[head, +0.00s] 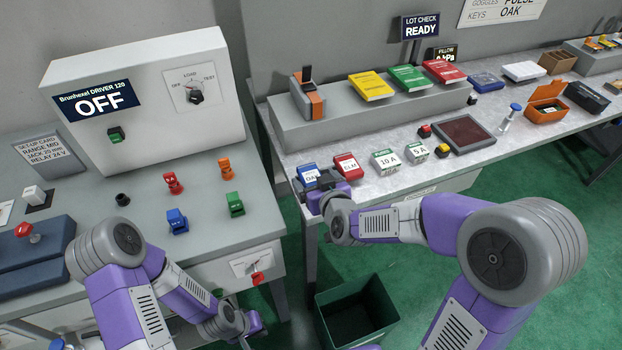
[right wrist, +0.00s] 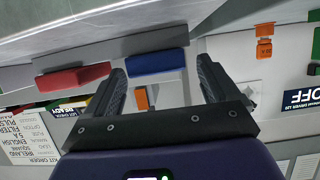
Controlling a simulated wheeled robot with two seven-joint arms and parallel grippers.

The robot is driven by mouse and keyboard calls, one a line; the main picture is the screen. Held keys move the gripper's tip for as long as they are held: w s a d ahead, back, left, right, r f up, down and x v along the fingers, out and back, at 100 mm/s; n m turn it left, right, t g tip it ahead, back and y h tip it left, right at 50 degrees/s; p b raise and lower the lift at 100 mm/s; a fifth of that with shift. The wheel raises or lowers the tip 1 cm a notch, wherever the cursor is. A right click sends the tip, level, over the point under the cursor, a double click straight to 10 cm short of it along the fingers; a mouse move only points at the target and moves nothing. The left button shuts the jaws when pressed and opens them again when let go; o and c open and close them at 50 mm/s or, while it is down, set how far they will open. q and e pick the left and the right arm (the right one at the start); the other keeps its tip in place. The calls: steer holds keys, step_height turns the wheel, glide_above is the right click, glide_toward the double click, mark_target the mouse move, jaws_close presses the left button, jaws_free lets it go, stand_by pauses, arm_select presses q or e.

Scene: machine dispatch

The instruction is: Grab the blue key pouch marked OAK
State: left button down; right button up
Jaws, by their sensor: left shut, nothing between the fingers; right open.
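The blue key pouch marked OAK (head: 307,174) lies at the near left corner of the right-hand table. My right gripper (head: 322,186) is at its near right side and covers part of it. In the right wrist view the blue pouch (right wrist: 157,63) shows between the fingertips of my open right gripper (right wrist: 160,72); I cannot tell whether they touch it. The red pouch marked ELM (head: 347,166) lies just right of it and also shows in the right wrist view (right wrist: 72,78). My left gripper (head: 256,326) is shut and empty, low by the left bench.
White boxes marked 10 A (head: 386,161) and 5 A (head: 417,152) lie further right. A grey riser (head: 370,112) with coloured books stands behind. A green bin (head: 357,312) is on the floor below. The left bench holds the Brunhexel driver (head: 150,105) reading OFF.

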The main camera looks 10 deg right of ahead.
steer(key=shift+x, duration=1)
steer(key=shift+r, duration=0.1)
steer(key=shift+c, duration=0.3)
steer(key=c, duration=1)
steer(key=shift+r, duration=0.1)
